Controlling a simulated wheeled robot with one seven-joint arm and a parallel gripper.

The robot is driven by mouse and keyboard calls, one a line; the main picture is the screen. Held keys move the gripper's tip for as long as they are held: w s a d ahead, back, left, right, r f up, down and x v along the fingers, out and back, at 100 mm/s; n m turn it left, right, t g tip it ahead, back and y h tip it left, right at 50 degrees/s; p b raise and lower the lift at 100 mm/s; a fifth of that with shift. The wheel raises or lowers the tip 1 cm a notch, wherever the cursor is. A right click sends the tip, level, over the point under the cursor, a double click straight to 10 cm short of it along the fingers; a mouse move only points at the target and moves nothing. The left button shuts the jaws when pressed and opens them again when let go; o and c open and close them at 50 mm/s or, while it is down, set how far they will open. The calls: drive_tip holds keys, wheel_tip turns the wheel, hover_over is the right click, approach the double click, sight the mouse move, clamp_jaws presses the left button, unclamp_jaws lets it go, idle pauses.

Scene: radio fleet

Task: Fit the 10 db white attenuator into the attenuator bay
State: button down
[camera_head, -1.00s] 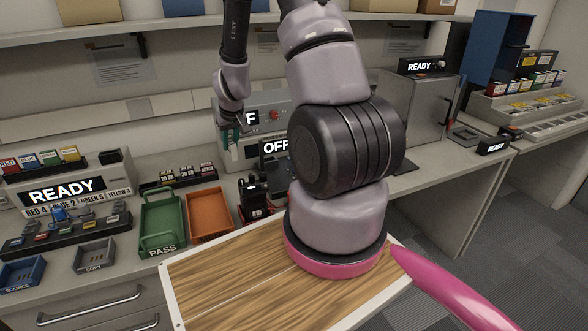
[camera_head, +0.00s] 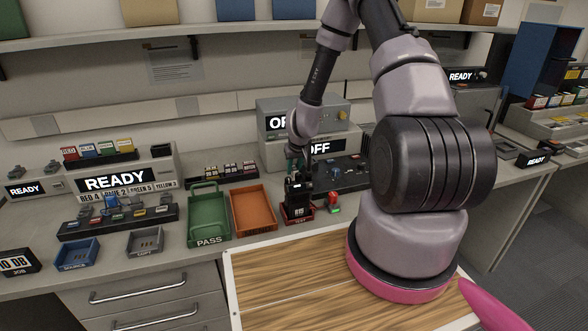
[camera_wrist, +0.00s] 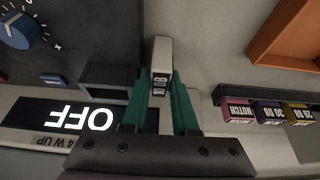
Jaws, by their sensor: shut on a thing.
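In the wrist view my gripper (camera_wrist: 160,95) has its teal fingers shut on the white attenuator (camera_wrist: 161,52). The attenuator points away from the palm, and its dark label seems to read 10 DB. In the head view my gripper (camera_head: 296,160) is over the bench, behind the black radio (camera_head: 298,192) and in front of the grey instrument with an OFF display (camera_head: 318,149). The attenuator cannot be made out there. In the wrist view a dark block (camera_wrist: 108,78) stands just left of the fingers, by the OFF display (camera_wrist: 80,116). I cannot tell which part is the attenuator bay.
A rack of coloured modules (camera_wrist: 268,112) is to the right in the wrist view, below an orange tray (camera_wrist: 262,45). A dark panel with a blue knob (camera_wrist: 18,32) is at upper left. In the head view the green PASS tray (camera_head: 208,238) stands beside the orange tray (camera_head: 236,220).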

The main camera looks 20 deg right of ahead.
drive_tip(key=shift+f, duration=0.15)
drive_tip(key=c, duration=1)
unclamp_jaws()
drive_tip(key=v, duration=1.2)
drive_tip(key=shift+a+r, duration=0.1)
drive_tip(key=shift+r, duration=0.2)
